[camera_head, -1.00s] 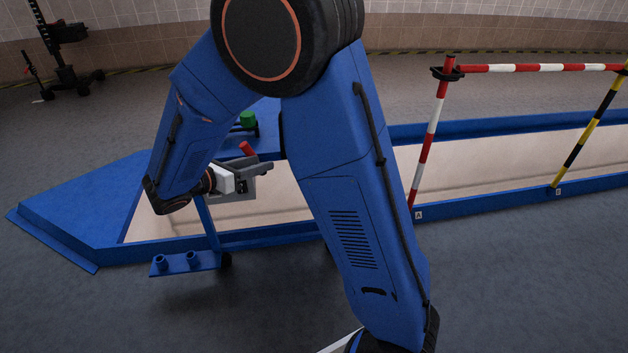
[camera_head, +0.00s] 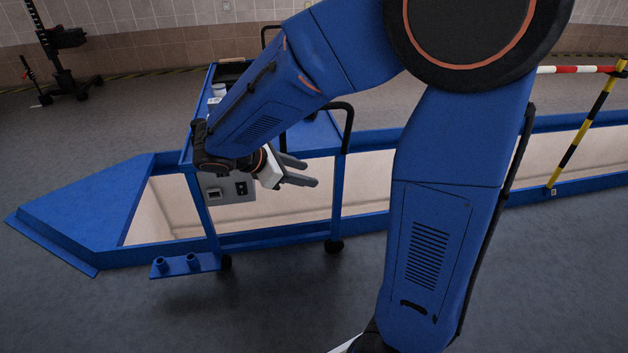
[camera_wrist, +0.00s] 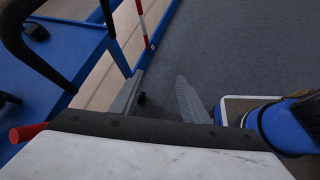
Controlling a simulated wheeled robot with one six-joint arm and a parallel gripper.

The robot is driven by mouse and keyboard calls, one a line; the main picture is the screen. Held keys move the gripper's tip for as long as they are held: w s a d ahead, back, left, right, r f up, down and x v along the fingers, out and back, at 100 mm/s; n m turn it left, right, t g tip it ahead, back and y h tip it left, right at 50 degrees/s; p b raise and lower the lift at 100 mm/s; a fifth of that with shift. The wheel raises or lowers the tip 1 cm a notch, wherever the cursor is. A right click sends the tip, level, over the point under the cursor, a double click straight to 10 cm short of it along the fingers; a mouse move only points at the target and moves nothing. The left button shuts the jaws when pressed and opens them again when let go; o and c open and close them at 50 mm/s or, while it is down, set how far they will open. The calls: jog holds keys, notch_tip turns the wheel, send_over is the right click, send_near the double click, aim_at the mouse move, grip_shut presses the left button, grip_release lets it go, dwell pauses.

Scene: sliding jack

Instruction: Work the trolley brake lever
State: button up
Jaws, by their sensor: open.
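The blue trolley (camera_head: 338,190) stands beside the blue-edged pit, with a black loop handle (camera_head: 350,112) at its right end. In the wrist view the loop handle (camera_wrist: 42,62) shows at upper left. A red cylindrical grip (camera_wrist: 28,133) pokes out at the left of my gripper's body there; it may be the brake lever's end, but I cannot tell. I do not see it in the head view, where my arm covers part of the trolley. My gripper (camera_head: 312,172) is open and empty in front of the trolley, fingers pointing right. Its fingers (camera_wrist: 158,97) show nothing between them but floor.
A grey box with sockets (camera_head: 228,188) hangs on the trolley's near side. A low blue bracket (camera_head: 183,264) juts out at lower left. A yellow-black post (camera_head: 580,137) stands at right. The near floor is clear.

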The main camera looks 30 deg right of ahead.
jog(key=shift+s+d+r+m+g+y, duration=0.1)
jog(key=shift+s+d+m+y, duration=0.2)
jog(key=shift+s, duration=0.35)
jog(key=shift+s+d+m+g+y, duration=0.15)
jog(key=shift+s+m, duration=0.3)
jog(key=shift+s, duration=0.25)
jog(key=shift+s+d+r+m+g+y, duration=0.1)
jog(key=shift+s+d+m+y, duration=0.2)
jog(key=shift+s, duration=0.35)
